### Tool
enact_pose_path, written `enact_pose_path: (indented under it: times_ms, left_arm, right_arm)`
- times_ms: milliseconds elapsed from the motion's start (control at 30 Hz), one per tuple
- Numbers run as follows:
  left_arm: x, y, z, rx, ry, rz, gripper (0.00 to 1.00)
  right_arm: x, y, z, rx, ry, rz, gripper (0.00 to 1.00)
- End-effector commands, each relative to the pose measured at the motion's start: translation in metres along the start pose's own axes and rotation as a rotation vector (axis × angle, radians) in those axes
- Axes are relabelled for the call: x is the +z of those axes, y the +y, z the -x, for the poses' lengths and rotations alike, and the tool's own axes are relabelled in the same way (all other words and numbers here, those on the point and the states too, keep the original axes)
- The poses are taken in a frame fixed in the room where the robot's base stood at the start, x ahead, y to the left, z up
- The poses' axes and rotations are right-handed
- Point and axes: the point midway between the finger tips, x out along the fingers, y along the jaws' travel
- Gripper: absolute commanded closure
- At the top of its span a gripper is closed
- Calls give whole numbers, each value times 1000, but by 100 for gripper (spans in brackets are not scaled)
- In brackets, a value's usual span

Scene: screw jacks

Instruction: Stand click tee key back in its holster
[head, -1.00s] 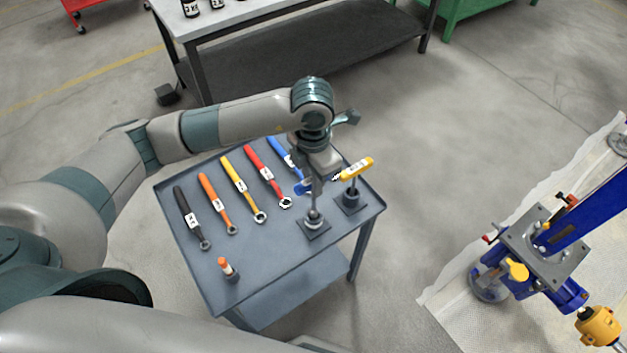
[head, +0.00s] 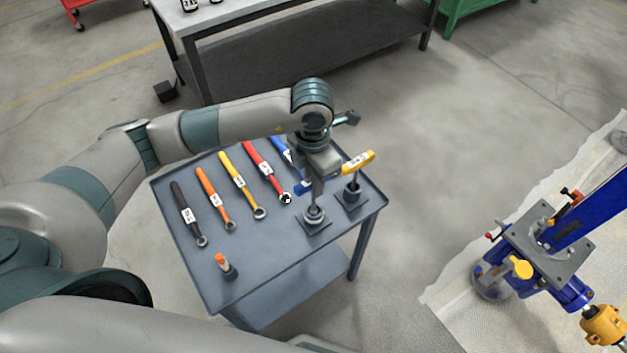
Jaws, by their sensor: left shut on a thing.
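My left gripper (head: 316,186) hangs over the right part of the grey cart. It is shut on a tee key with a blue handle (head: 303,188), mostly hidden by the gripper. Below the fingers a grey shaft runs down to a holster (head: 315,225) on a dark square base. The key looks upright, with its lower end at the holster's mouth; I cannot tell how deep it sits. A yellow-handled tee key (head: 359,163) stands in a second holster (head: 351,199) just to the right. My right gripper is not in view.
The cart top (head: 262,262) carries a row of wrenches, including black (head: 183,207), orange (head: 212,195), yellow (head: 238,180) and red (head: 262,168). An orange-capped item (head: 225,265) stands near the front. A blue screw jack (head: 575,292) is at right.

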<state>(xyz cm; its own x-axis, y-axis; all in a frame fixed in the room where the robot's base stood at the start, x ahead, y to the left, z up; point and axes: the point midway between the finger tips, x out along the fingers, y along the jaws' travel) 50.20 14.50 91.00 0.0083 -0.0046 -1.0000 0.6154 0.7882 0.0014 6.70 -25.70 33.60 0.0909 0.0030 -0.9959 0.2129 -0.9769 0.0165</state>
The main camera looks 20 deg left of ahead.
Motion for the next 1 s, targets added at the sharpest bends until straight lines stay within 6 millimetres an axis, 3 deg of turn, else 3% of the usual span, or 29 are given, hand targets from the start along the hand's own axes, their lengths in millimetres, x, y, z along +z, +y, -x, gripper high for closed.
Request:
enact_pose_path:
  times_ms: [700,1000]
  left_arm:
    - [0,0,-24,0,-1,0,100]
    - [0,0,-25,0,-1,0,100]
  right_arm:
    - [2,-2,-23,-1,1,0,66]
    - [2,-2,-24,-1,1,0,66]
